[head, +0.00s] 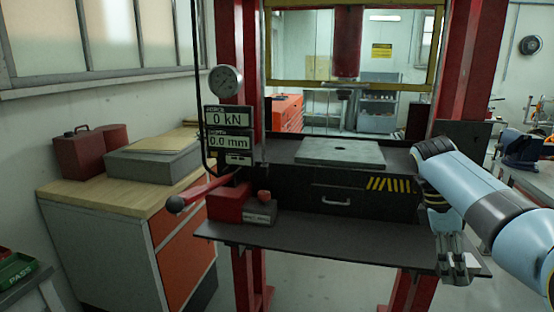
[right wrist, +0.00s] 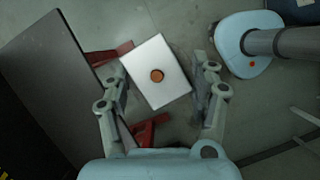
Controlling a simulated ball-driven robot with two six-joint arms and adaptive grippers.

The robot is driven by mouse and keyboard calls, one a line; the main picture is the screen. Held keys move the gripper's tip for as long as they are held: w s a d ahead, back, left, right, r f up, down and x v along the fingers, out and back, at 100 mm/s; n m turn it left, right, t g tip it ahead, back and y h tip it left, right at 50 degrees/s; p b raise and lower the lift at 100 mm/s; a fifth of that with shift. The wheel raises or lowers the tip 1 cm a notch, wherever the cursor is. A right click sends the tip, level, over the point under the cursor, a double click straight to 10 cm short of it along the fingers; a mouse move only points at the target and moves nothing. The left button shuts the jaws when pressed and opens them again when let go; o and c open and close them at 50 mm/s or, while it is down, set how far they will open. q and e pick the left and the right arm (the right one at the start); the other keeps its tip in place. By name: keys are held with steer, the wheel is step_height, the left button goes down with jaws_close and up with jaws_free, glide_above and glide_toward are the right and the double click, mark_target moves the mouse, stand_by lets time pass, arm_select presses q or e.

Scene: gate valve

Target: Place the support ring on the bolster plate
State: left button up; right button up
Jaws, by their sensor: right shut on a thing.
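The bolster plate (head: 342,152), a flat grey slab, lies on the dark press bed between the red columns, with nothing on it. My right gripper (head: 456,266) points down at the right end of the press's front shelf, to the right of the plate and lower. In the right wrist view its fingers (right wrist: 160,76) are around a pale square piece (right wrist: 150,52) with a round orange-brown centre. This piece shows partly behind the fingers in the head view (head: 480,270). I cannot tell whether it is the support ring; no plain ring shows. My left gripper is out of view.
A gauge (head: 225,81) and readouts of 0 kN and 0.0 mm stand left of the plate. A red-and-grey pump with a lever (head: 200,190) sits at the shelf's left. The red ram (head: 347,45) hangs above the plate. The shelf's (head: 340,242) middle is clear.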

steer(key=shift+f+b, duration=0.3)
steer(key=shift+f, duration=0.1)
arm_select(q)
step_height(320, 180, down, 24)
steer(key=b, duration=2.3)
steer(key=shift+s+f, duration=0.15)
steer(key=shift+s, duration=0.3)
arm_select(e)
step_height(320, 180, down, 25)
steer(key=shift+r, duration=0.2)
steer(key=shift+w, duration=0.1)
